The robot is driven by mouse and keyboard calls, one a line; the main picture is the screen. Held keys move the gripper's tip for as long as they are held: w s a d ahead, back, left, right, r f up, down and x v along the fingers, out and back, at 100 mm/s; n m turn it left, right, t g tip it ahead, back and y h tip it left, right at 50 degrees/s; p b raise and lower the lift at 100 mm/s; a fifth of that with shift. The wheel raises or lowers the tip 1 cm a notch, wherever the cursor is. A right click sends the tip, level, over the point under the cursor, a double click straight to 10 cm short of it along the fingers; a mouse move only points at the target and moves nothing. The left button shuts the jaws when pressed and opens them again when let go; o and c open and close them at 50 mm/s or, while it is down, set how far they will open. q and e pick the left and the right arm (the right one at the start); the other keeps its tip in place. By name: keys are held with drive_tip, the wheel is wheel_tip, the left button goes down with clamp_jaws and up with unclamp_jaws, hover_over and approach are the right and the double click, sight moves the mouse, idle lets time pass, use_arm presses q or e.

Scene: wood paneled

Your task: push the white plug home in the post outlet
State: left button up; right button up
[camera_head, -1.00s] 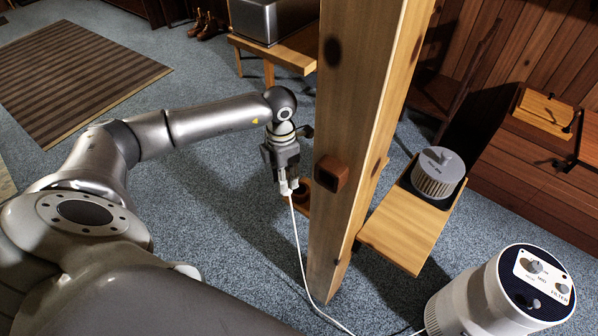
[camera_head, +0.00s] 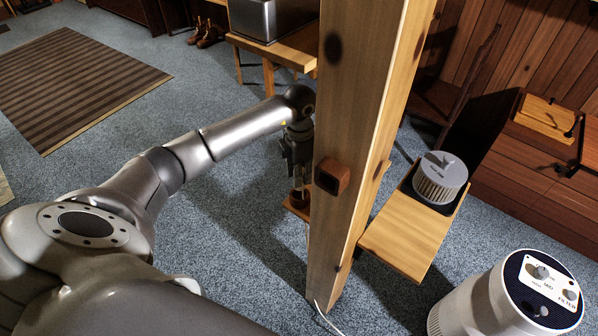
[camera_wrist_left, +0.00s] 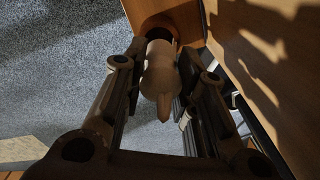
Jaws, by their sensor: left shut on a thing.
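The white plug (camera_wrist_left: 160,75) is clamped between the fingers of my left gripper (camera_wrist_left: 154,92) in the left wrist view, its cord end toward the camera. Its far end meets the dark round opening of a brown outlet (camera_wrist_left: 160,28) beside the wooden post; how deep it sits I cannot tell. In the head view my left gripper (camera_head: 298,172) points down just left of the post (camera_head: 358,120), and the plug is small and shadowed there. A short piece of white cord (camera_head: 326,318) shows at the post's foot. My right gripper is not in view.
A brown block (camera_head: 332,177) juts from the post's near face, close to my gripper. Right of the post, a wooden shelf (camera_head: 410,235) bears a grey ribbed device (camera_head: 440,178). A white filter unit (camera_head: 500,300) stands at lower right.

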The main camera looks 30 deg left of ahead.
use_arm(q)
drive_tip(key=shift+f+b, duration=2.45)
drive_tip(key=shift+f, duration=0.65)
drive_tip(key=o, duration=1.1)
wheel_tip(320, 180, up, 12)
drive_tip(key=shift+w+a+r, duration=0.1)
